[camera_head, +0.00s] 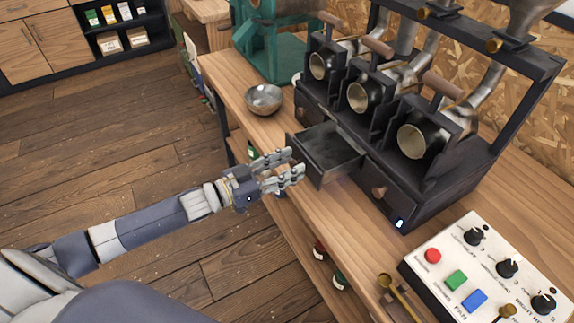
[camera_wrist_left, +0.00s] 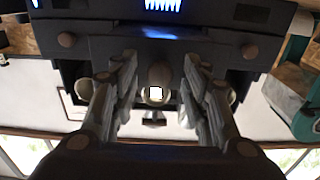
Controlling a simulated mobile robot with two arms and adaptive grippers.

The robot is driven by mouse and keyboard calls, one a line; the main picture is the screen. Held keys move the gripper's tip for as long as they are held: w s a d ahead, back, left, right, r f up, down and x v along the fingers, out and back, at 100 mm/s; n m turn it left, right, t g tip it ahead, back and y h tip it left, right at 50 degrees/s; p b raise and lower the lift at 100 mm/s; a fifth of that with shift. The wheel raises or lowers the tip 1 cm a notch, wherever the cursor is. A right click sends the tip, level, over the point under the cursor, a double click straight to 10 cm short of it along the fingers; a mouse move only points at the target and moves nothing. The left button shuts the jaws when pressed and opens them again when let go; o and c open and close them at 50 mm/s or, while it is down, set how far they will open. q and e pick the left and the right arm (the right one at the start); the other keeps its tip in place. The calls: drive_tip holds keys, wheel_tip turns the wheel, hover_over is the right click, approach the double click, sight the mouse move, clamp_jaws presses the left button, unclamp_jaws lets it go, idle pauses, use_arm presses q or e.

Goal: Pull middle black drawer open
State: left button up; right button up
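The black roaster (camera_head: 405,180) stands on a wooden bench with a row of drawers along its base. Its middle black drawer (camera_head: 335,152) is pulled out, and its dark inside looks empty. My left gripper (camera_head: 297,164) is right in front of the drawer's front. In the left wrist view its fingers (camera_wrist_left: 158,95) stand apart on both sides of the drawer's round brown knob (camera_wrist_left: 158,74), with a gap on each side. In the head view the knob is hidden by the fingers. My right gripper is in neither view.
A metal bowl (camera_head: 264,99) sits on the bench left of the drawer. A white control panel (camera_head: 490,270) with buttons and dials lies at the front right, by a brass scoop (camera_head: 398,295). The right drawer's knob (camera_head: 379,192) is close by. Open floor lies left.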

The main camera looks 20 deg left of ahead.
use_arm(q)
drive_tip(key=v, duration=1.2)
idle(0.6)
drive_tip(key=s+a+f+n+y, duration=0.15)
drive_tip(key=a+f+y, duration=0.35)
drive_tip(key=f, duration=0.6)
drive_tip(key=a+f+n+y, duration=0.3)
drive_tip(key=a+f, duration=0.3)
drive_tip(key=f, duration=0.5)
drive_tip(key=s+f+n+g+y, duration=0.1)
drive_tip(key=s+f+g+y, duration=0.1)
drive_tip(key=s+f, duration=0.45)
drive_tip(key=s+f+g+y, duration=0.1)
drive_tip(key=s+f+g, duration=0.2)
drive_tip(key=f, duration=0.7)
drive_tip(key=s+d+f+g, duration=0.2)
drive_tip(key=s+d+f, duration=0.3)
drive_tip(key=s, duration=0.3)
drive_tip(key=s+d+f+g, duration=0.3)
drive_tip(key=s+d+f, duration=0.2)
drive_tip(key=s, duration=0.4)
drive_tip(key=s+d+f+g, duration=0.3)
drive_tip(key=s+d+f, duration=0.2)
drive_tip(key=s, duration=0.3)
drive_tip(key=shift+s+d+f, duration=0.3)
drive_tip(key=shift+d+f, duration=0.05)
drive_tip(key=shift+f, duration=0.45)
drive_tip(key=shift+a, duration=0.15)
drive_tip(key=shift+c, duration=0.2)
